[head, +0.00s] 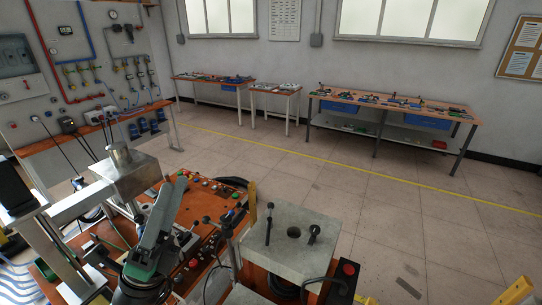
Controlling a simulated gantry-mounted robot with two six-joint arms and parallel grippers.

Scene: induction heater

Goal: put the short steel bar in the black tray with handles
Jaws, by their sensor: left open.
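My left gripper (172,208) reaches up from the lower left, over an orange bench top crowded with small parts. It is grey with a green part near its base. Its fingers are seen at a steep angle and hold nothing that I can see. A short steel cylinder (120,155) stands upright on a grey metal block left of the gripper and apart from it. I cannot tell whether it is the short steel bar. I cannot pick out a black tray with handles. My right gripper is not in view.
A pale block with a round hole (294,232) and black-knobbed levers stands right of the gripper. A red button (348,268) is beside it. A long workbench (395,104) with blue bins stands at the back.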

